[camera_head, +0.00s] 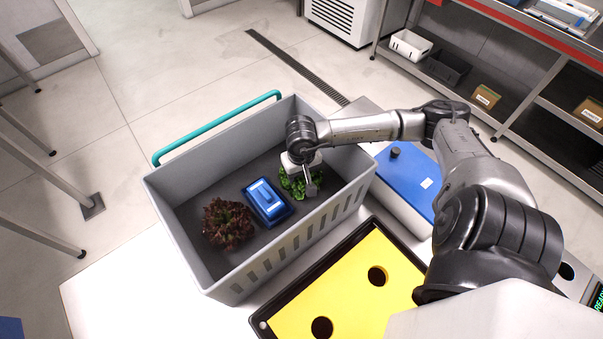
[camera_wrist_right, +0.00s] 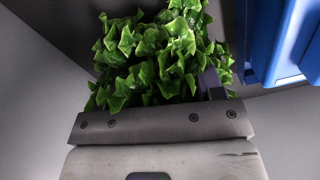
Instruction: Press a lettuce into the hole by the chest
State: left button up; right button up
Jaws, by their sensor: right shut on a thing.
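A green lettuce (camera_head: 292,187) lies in the right part of the grey crate (camera_head: 262,272). My right gripper (camera_head: 308,186) reaches down into the crate and is shut on this lettuce. In the right wrist view the green lettuce (camera_wrist_right: 160,58) fills the space in front of the gripper (camera_wrist_right: 205,85), and its base is hidden. A dark red lettuce (camera_head: 228,222) lies in the left part of the crate. A yellow board (camera_head: 345,288) in a black tray (camera_head: 258,322) lies in front of the crate. It shows two dark holes (camera_head: 377,275) (camera_head: 322,327). My left gripper is out of view.
A blue box (camera_head: 267,202) lies between the two lettuces; it also shows in the right wrist view (camera_wrist_right: 285,45). The crate has high walls and a teal handle (camera_head: 215,128) at its back. A blue-topped box (camera_head: 405,182) stands right of the crate. Shelving stands at the far right.

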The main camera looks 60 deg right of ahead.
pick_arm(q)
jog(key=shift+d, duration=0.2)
pick_arm(e)
jog(key=o, duration=1.2)
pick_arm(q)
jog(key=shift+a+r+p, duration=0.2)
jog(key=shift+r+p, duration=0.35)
pick_arm(e)
jog(key=shift+r, duration=1.25)
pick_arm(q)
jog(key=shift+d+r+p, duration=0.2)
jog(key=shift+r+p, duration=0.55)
pick_arm(e)
jog(key=shift+r, duration=2.2)
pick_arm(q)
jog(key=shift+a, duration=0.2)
pick_arm(e)
jog(key=shift+r, duration=0.1)
